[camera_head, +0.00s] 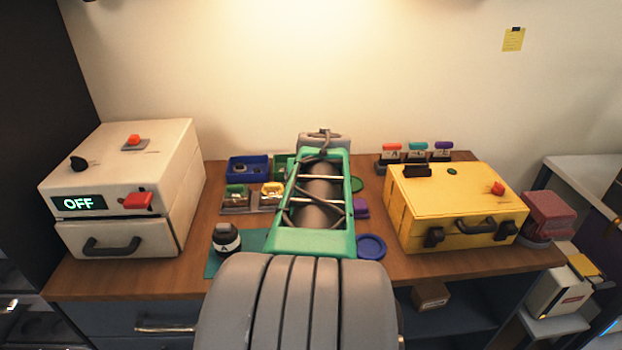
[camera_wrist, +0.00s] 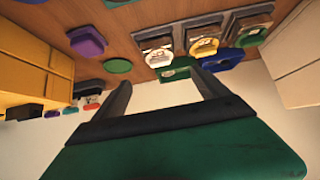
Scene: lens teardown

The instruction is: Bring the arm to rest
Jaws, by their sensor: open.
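My arm (camera_head: 312,205) stretches from the bottom of the head view up over the middle of the wooden worktable (camera_head: 75,280). My gripper (camera_wrist: 164,88) shows in the wrist view with its two dark fingers spread apart and nothing between them. Past the fingertips in the picture are a green bin (camera_wrist: 178,72) and part of the tabletop. I cannot tell how far the fingertips are from the bin. In the head view the arm hides the fingers and part of the table's middle.
A white box machine (camera_head: 120,185) reading OFF stands left, a yellow case (camera_head: 455,205) right. A blue bin (camera_head: 248,168), small seated parts, a dark jar (camera_head: 226,240) and a blue dish (camera_head: 371,246) lie near the arm. Colour-topped blocks (camera_head: 416,155) stand at the back right. A wall is behind.

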